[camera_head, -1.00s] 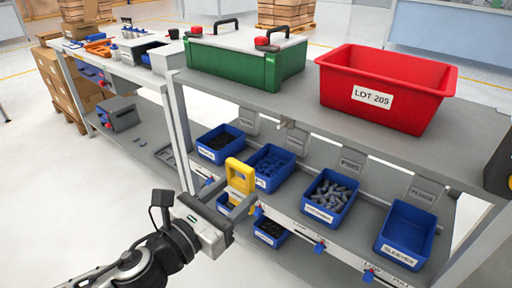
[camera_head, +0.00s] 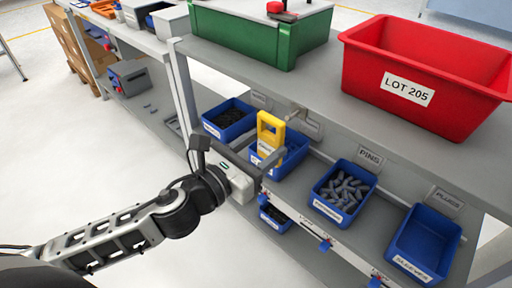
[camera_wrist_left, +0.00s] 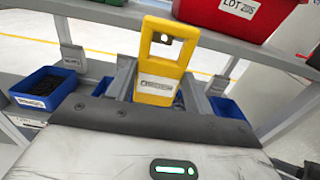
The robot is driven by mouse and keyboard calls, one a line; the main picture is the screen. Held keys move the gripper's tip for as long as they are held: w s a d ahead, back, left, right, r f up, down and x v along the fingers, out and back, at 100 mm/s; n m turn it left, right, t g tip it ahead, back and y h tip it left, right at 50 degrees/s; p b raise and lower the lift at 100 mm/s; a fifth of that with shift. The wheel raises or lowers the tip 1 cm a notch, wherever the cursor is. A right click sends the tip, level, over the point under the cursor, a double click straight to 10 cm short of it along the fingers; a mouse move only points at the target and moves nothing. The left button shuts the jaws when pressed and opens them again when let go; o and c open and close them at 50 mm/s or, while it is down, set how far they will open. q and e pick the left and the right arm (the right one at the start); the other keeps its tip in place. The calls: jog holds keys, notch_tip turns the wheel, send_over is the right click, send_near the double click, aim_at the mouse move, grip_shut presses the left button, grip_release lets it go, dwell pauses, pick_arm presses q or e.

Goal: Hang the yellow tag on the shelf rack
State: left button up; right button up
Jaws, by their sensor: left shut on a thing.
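The yellow tag (camera_head: 270,133) is upright, with a window in its upper part and a white label below. My left gripper (camera_head: 258,163) is shut on its lower part; the wrist view shows grey fingers (camera_wrist_left: 156,90) on both sides of the tag (camera_wrist_left: 158,72). The shelf rack (camera_head: 345,125) stands in front. A short peg (camera_head: 293,113) sticks out under its upper shelf, just right of the tag in the head view. In the wrist view a small peg end (camera_wrist_left: 165,38) shows through the tag's window. I cannot tell whether they touch. My right gripper is not in view.
Blue bins line the lower shelf, among them one of dark parts (camera_head: 229,118), one of grey pins (camera_head: 343,190) and an empty one (camera_head: 424,242). Grey tags (camera_head: 370,157) hang above. A red crate (camera_head: 430,75) and a green case (camera_head: 262,32) stand on top.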

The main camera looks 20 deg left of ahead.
pick_arm(q)
jog(key=shift+w+d, duration=0.15)
jog(key=shift+w, duration=0.4)
jog(key=shift+w+d+f, duration=0.25)
jog(key=shift+w+d, duration=0.1)
jog(key=shift+w, duration=0.6)
jog(key=shift+w+d+f, duration=0.3)
jog(key=shift+w+d, duration=0.05)
jog(key=shift+w, duration=0.65)
jog(key=shift+w+d+f, duration=0.25)
jog(key=shift+w+d, duration=0.1)
jog(key=shift+w, duration=0.6)
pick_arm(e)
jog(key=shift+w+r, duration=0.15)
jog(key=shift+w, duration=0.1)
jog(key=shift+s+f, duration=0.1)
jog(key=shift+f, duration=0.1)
pick_arm(q)
jog(key=o, duration=1.1)
jog(key=shift+c, duration=0.2)
jog(key=shift+f, duration=0.1)
jog(key=b+v, duration=0.3)
jog(key=v, duration=1.3)
jog(key=shift+b, duration=0.35)
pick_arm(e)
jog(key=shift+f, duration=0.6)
